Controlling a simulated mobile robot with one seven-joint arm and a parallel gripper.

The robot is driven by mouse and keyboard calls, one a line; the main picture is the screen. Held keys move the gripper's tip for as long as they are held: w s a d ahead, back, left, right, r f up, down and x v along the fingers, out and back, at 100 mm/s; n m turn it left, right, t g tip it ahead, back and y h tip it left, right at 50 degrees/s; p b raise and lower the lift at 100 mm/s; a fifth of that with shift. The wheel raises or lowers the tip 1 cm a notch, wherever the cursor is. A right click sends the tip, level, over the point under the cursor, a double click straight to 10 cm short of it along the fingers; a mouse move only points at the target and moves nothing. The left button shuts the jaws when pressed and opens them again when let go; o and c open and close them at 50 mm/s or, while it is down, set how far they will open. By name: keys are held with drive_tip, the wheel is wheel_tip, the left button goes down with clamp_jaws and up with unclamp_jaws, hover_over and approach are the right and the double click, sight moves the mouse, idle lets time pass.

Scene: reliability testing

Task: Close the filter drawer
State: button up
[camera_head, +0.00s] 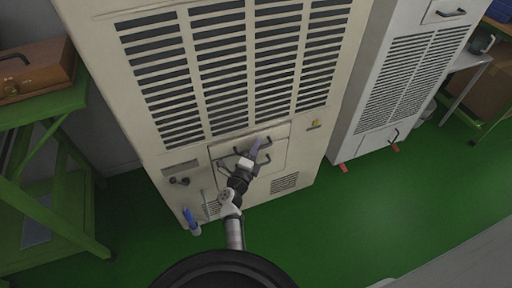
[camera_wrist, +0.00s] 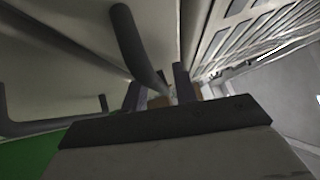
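The filter drawer (camera_head: 278,158) is a beige panel low on the front of a large beige vented cabinet, with dark bar handles on it. In the head view its upper edge looks set out a little from the cabinet, but how far is unclear. My gripper (camera_head: 256,146) is at the drawer's upper part, beside a dark handle. In the wrist view, my gripper's two fingers (camera_wrist: 158,90) stand apart, with a dark curved handle (camera_wrist: 135,42) reaching down toward the gap between them. Whether they touch the handle cannot be told. More handles (camera_wrist: 60,125) show at left.
The beige cabinet (camera_head: 165,95) has a knob (camera_head: 179,181) and a blue-handled item (camera_head: 191,220) at its lower left. A grey cabinet (camera_head: 385,75) stands to the right. A green bench (camera_head: 40,108) with a brown toolbox (camera_head: 38,68) is at left. Green floor (camera_head: 350,215) is clear in front.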

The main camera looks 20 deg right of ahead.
drive_tip(key=shift+f, duration=0.1)
drive_tip(key=p+v, duration=0.1)
drive_tip(key=v, duration=1.2)
drive_tip(key=shift+s+a, duration=0.2)
drive_tip(key=shift+s, duration=0.15)
drive_tip(key=shift+a, duration=0.1)
